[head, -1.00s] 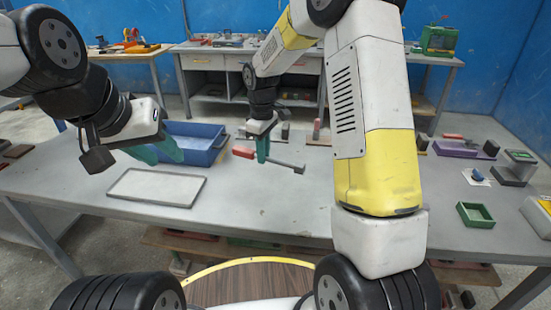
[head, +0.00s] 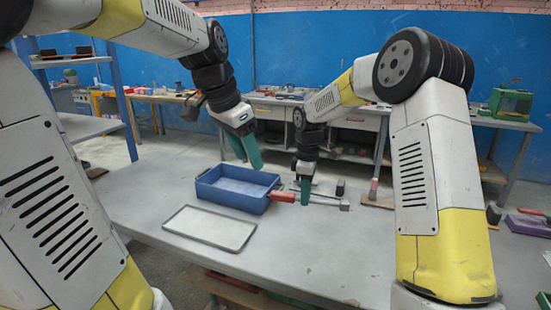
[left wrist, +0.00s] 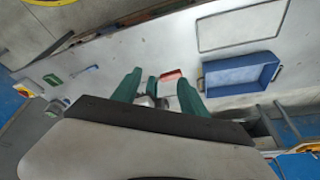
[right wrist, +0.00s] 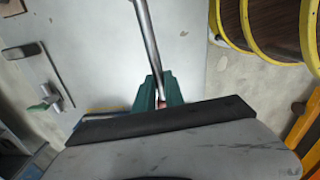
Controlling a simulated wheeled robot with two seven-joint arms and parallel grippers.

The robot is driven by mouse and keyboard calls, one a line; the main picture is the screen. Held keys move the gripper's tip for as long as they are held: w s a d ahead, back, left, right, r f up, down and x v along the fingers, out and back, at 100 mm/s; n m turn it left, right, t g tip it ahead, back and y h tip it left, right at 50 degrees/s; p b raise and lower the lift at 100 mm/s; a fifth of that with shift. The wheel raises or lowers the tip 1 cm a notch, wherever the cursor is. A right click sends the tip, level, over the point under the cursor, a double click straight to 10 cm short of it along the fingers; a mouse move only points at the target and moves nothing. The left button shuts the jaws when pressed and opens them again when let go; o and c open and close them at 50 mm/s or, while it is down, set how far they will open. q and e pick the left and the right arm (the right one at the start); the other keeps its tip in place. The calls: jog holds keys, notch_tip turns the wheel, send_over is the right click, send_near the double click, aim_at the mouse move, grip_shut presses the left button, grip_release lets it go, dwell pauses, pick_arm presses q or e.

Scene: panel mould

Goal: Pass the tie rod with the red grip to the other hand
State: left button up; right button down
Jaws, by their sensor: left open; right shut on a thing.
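The tie rod (head: 325,202) has a red grip (head: 283,196) at its left end and a small block at its right end. My right gripper (head: 305,198) is shut on the rod just right of the red grip and holds it above the table. In the right wrist view the rod (right wrist: 148,40) runs up and away from the fingers (right wrist: 158,92). My left gripper (head: 248,158) is open and empty, above the blue bin and up and left of the red grip. In the left wrist view the red grip (left wrist: 172,76) shows beyond the open fingers (left wrist: 158,92).
A red-handled tool on a wooden block (head: 376,200) stands at the right. The front middle of the table is clear.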

pick_arm(q)
jog(key=w+d+f+m+g, duration=0.2)
jog(key=w+m, duration=0.3)
jog(key=w, duration=0.3)
jog(key=m+g+h, duration=0.2)
jog(key=m, duration=0.4)
send_near(287, 193)
jog(key=x, duration=0.9)
jog(key=shift+f, duration=0.1)
grip_shut()
pick_arm(e)
jog(key=c, duration=1.3)
grip_release()
jog(key=shift+c, duration=0.2)
